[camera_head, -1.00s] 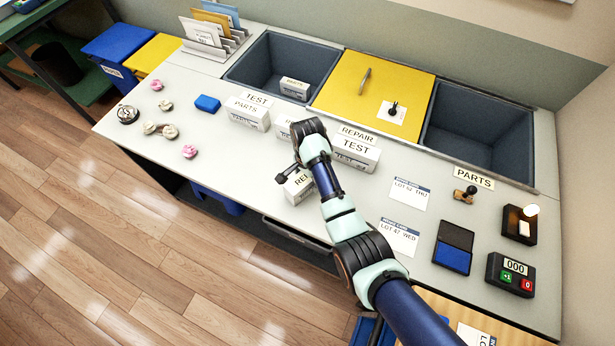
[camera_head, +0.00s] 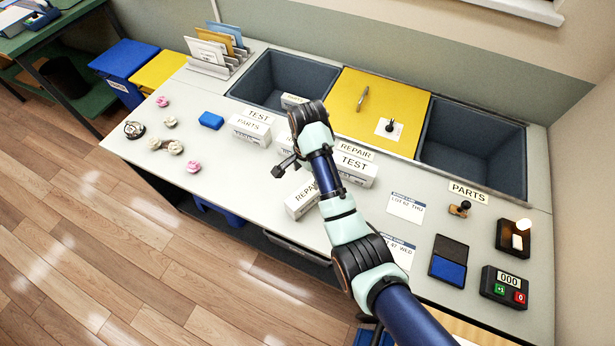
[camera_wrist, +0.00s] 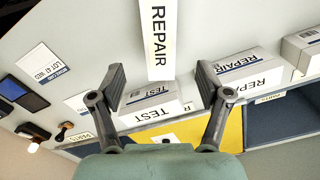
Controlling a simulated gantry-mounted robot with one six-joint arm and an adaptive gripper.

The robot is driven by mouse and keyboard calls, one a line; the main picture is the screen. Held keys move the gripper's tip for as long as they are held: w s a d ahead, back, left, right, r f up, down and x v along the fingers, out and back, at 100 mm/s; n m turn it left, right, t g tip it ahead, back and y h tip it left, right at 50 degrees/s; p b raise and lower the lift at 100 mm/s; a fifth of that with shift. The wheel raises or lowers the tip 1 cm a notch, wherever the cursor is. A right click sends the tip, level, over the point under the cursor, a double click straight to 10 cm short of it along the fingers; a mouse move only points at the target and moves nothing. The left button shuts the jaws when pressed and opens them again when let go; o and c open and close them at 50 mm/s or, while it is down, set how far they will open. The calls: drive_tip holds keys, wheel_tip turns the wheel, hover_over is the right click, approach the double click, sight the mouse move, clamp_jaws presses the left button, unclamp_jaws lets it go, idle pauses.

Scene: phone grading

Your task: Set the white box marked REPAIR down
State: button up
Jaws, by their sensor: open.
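A white box marked REPAIR (camera_head: 302,199) lies on the grey worktop near its front edge. The wrist view shows its label side (camera_wrist: 158,40) beyond my fingertips. My gripper (camera_wrist: 160,78) is open and empty, with a gap between it and this box. In the head view my gripper (camera_head: 285,168) is above and behind the box, partly hidden by my wrist. A second white box marked REPAIR (camera_wrist: 238,72) stands farther back, mostly hidden by my arm in the head view. A white box marked TEST (camera_head: 353,171) stands to its right, by a REPAIR sign (camera_head: 356,150).
A white PARTS box (camera_head: 248,130) stands by a TEST sign (camera_head: 258,116). Behind are two grey bins (camera_head: 440,150) and a yellow panel (camera_head: 345,95). Cards, an ink pad (camera_head: 450,258) and a counter (camera_head: 504,288) lie to the right.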

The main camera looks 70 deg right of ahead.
idle(0.4)
drive_tip(key=w+a+r+n+t+h, duration=0.1)
drive_tip(key=w+a+r+n+t, duration=0.1)
drive_tip(key=w+a+n, duration=0.35)
drive_tip(key=w+a+r+n+t+h, duration=0.1)
drive_tip(key=w+a+r+n+t, duration=0.15)
drive_tip(key=a, duration=0.65)
drive_tip(key=w+a+r+n+t, duration=0.2)
drive_tip(key=w+a+n, duration=0.3)
drive_tip(key=a, duration=0.2)
drive_tip(key=s+a+r+n+t+y, duration=0.1)
drive_tip(key=s+a+r+n+t, duration=0.1)
drive_tip(key=a+r+n, duration=0.3)
drive_tip(key=s+a+r+n+t+y, duration=0.1)
drive_tip(key=a+r+n+t, duration=0.3)
drive_tip(key=a, duration=1)
wheel_tip(320, 180, up, 3)
drive_tip(key=shift+s+f+n, duration=0.1)
drive_tip(key=shift+s+n, duration=0.6)
drive_tip(key=shift+s, duration=0.1)
